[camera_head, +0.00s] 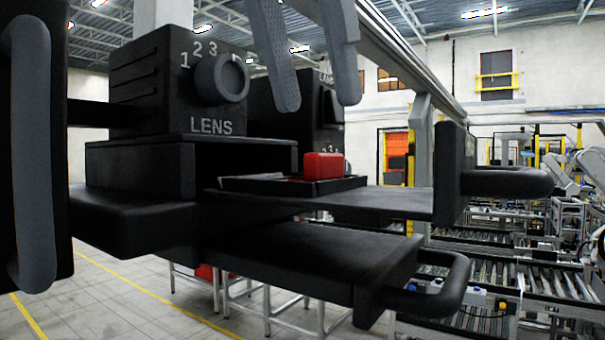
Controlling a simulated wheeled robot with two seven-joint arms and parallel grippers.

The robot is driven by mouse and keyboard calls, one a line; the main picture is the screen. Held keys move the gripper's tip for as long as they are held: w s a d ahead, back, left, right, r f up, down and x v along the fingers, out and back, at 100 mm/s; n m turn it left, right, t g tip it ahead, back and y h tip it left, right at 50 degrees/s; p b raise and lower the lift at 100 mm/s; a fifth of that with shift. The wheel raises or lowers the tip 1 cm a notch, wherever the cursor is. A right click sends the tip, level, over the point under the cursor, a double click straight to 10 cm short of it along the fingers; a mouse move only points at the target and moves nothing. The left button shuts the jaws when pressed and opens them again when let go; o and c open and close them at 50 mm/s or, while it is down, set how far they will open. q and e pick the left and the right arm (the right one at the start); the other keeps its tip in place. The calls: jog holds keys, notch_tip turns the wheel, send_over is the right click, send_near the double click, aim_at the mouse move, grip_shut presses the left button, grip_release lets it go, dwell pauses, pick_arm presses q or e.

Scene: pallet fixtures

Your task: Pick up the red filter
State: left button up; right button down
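The red filter (323,166) is a small red block. It sits in a shallow black tray on the pulled-out upper drawer (385,203) of a black fixture (150,120) marked LENS. My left gripper (318,104) hangs in from the top of the picture, with its two grey fingers apart and nothing between them. The fingertips show above the red filter with a gap and do not touch it. How far apart they are in depth is hard to tell. My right gripper is not in view.
A lower drawer (320,262) with a loop handle is also pulled out below. A grey numbered knob (221,78) sticks out of the fixture. A black panel with a grey bar (33,150) fills the left edge. Conveyors (490,285) stand behind at the right.

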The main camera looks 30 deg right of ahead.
aim_at(325, 166)
pick_arm(q)
jog(key=shift+d+f, duration=0.1)
jog(key=shift+d+f+p, duration=0.1)
jog(key=shift+f+p, duration=0.35)
jog(key=shift+f, duration=0.25)
jog(key=shift+p+x, duration=0.55)
jog(key=shift+x, duration=1.05)
jog(key=shift+f, duration=0.25)
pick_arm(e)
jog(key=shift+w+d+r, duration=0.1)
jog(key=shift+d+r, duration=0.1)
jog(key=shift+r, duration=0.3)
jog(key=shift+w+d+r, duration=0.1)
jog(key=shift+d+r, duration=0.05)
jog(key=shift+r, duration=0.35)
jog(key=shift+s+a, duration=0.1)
pick_arm(q)
grip_shut()
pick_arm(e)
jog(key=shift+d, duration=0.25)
